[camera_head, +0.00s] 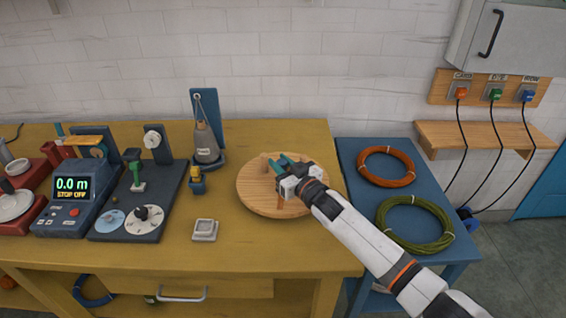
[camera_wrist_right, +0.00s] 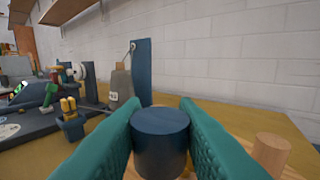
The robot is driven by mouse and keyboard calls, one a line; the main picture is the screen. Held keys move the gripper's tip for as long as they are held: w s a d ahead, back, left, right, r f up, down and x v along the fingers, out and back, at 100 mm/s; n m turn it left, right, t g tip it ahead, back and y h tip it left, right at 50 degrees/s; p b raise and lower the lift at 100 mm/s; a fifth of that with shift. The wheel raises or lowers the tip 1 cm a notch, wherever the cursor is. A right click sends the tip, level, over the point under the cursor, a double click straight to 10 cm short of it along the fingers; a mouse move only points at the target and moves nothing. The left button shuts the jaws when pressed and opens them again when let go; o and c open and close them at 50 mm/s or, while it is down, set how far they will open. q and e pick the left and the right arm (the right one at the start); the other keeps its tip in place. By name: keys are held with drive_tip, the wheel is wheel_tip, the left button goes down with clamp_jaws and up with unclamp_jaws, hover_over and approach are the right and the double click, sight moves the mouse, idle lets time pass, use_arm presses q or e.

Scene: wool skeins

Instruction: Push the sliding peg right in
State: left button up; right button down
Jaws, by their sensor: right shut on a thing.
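A round wooden board (camera_head: 252,203) lies on the yellow table. My right gripper (camera_head: 281,165) is over it, its teal fingers closed on both sides of a dark blue round peg (camera_wrist_right: 160,138). The fingers and wrist hide that peg in the head view, and its lower end is out of sight in the wrist view. A plain wooden peg (camera_wrist_right: 271,153) stands to the right of the fingers in the wrist view, apart from them. How far the blue peg sits along the board cannot be told. My left gripper is not in view.
A grey cone on a blue stand (camera_head: 206,142) is behind the board to the left. A small blue holder (camera_head: 197,186) and a pale square dish (camera_head: 205,230) stand left of it. Orange (camera_head: 386,166) and green coils (camera_head: 414,224) lie on the blue side table.

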drive_tip(key=shift+d, duration=0.2)
drive_tip(key=shift+s, duration=0.2)
drive_tip(key=c, duration=1.1)
unclamp_jaws()
drive_tip(key=shift+d, duration=0.1)
drive_tip(key=shift+c, duration=0.2)
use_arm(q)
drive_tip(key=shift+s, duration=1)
use_arm(e)
drive_tip(key=shift+s, duration=0.1)
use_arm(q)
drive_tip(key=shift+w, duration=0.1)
use_arm(e)
drive_tip(key=shift+s, duration=0.1)
drive_tip(key=shift+s+d, duration=0.25)
drive_tip(key=shift+s, duration=0.05)
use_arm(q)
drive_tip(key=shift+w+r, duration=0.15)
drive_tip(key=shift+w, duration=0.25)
use_arm(e)
drive_tip(key=v, duration=1.1)
